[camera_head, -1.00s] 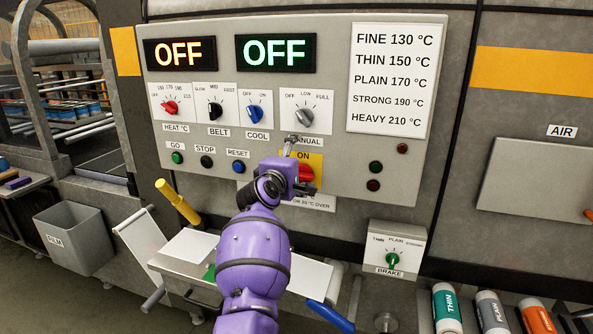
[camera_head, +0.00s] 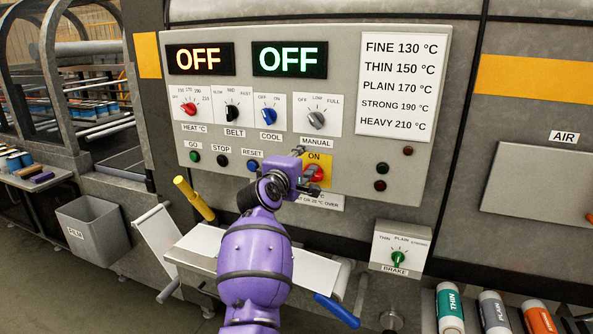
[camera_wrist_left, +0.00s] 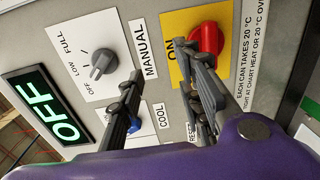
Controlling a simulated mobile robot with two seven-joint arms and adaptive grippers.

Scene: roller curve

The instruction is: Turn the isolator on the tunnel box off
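The isolator is a red rotary knob (camera_head: 314,173) on a yellow plate marked ON, low on the grey tunnel box panel (camera_head: 400,160). In the left wrist view the red knob (camera_wrist_left: 208,38) shows at the top, right of centre. My left gripper (camera_head: 308,170) is in front of the plate in the head view and partly hides it. In the left wrist view its fingers (camera_wrist_left: 168,75) are wide apart with nothing between them. The right-hand finger overlaps the knob; whether it touches cannot be told. My right gripper is in neither view.
Above the isolator is the MANUAL knob (camera_head: 317,117); the COOL knob (camera_head: 268,115) is to its left. Two displays read OFF. Below are a tray (camera_head: 205,240) with a yellow handle (camera_head: 194,198) and the BRAKE box (camera_head: 399,247).

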